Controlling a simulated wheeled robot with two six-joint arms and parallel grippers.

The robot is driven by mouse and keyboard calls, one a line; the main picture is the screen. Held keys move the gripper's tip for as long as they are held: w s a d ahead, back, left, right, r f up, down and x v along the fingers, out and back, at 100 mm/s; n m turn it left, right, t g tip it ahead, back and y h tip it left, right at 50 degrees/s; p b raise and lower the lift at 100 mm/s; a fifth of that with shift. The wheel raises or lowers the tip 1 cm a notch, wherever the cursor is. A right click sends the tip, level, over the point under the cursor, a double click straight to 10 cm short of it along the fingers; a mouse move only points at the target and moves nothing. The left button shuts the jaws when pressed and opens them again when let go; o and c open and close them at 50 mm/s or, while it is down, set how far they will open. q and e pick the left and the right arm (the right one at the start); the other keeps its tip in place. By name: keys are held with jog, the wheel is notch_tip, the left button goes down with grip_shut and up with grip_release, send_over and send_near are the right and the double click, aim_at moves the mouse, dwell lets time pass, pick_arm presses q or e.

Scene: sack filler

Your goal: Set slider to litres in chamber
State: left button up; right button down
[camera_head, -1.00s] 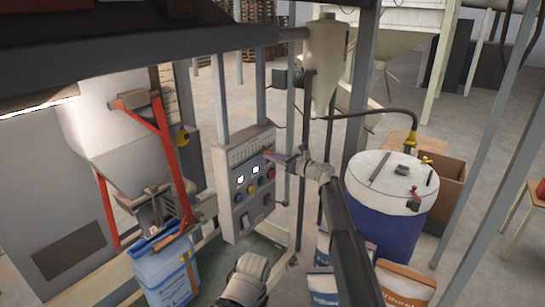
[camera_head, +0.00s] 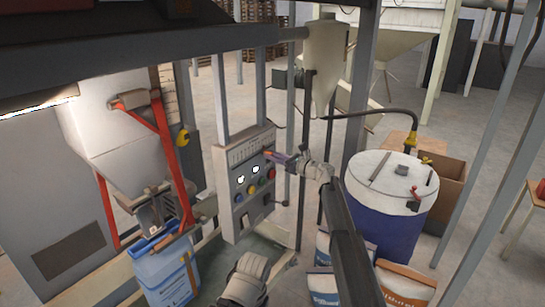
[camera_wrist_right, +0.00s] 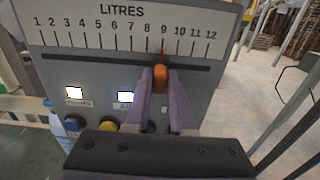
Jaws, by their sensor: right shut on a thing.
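The orange slider knob (camera_wrist_right: 160,78) sits in the dark slot below the LITRES scale (camera_wrist_right: 122,35) in the right wrist view. Its thin red pointer stands at about the 9 mark. My right gripper (camera_wrist_right: 159,92) is shut on this knob, with a purple finger on each side. In the head view my right gripper (camera_head: 271,155) reaches the upper right of the grey control panel (camera_head: 228,188). The strip's figures are too small to read.
Coloured buttons (camera_head: 252,189) and lit displays (camera_wrist_right: 125,97) sit below the slot. A blue-white sack (camera_head: 167,272) stands under the chamber. A blue drum (camera_head: 385,215) and upright posts (camera_head: 361,100) stand near my right arm.

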dwell(0.3)
jog(key=s+a, duration=0.2)
jog(key=s, duration=0.1)
jog(key=s+a, duration=0.2)
jog(key=s, duration=0.1)
jog(key=s+a, duration=0.3)
jog(key=shift+s, duration=0.4)
jog(key=c, duration=0.8)
grip_release()
jog(key=shift+o, duration=0.2)
jog(key=v, duration=0.7)
jog(key=shift+s+d, duration=0.2)
jog(key=shift+d, duration=0.1)
